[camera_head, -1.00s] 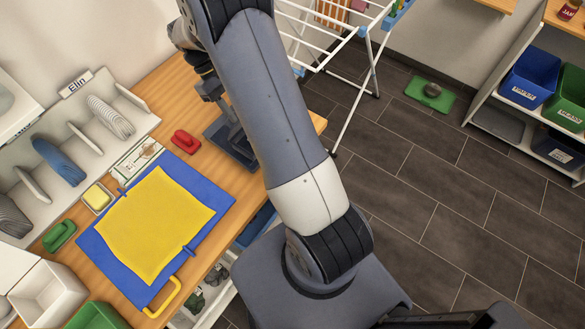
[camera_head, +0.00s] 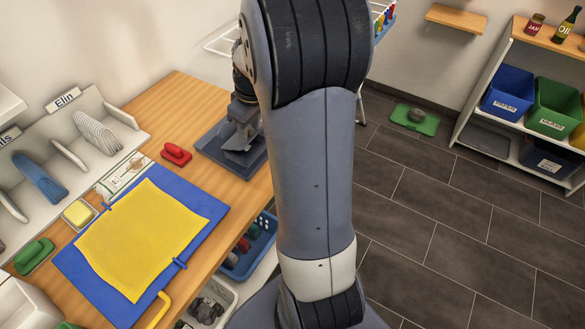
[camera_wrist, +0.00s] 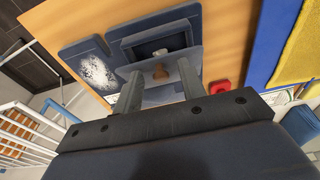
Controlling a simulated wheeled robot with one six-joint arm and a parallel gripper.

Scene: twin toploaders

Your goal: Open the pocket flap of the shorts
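The shorts appear to be the slate-blue flat piece (camera_head: 212,142) on the wooden table; they also show in the wrist view (camera_wrist: 83,52) with a speckled white patch. In the wrist view a raised rectangular pocket part (camera_wrist: 125,45) frames a dark recess with a small pale item in it. Whether the flap is up or down I cannot tell. In the head view my gripper (camera_head: 238,146) is low over the shorts.
A red object (camera_head: 176,153) lies left of the shorts. A blue board (camera_head: 95,288) with yellow cloth (camera_head: 140,235) lies nearer me. A white rack (camera_head: 120,118) lines the wall. A drying rack (camera_wrist: 25,130) stands past the table edge. Open floor is at right.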

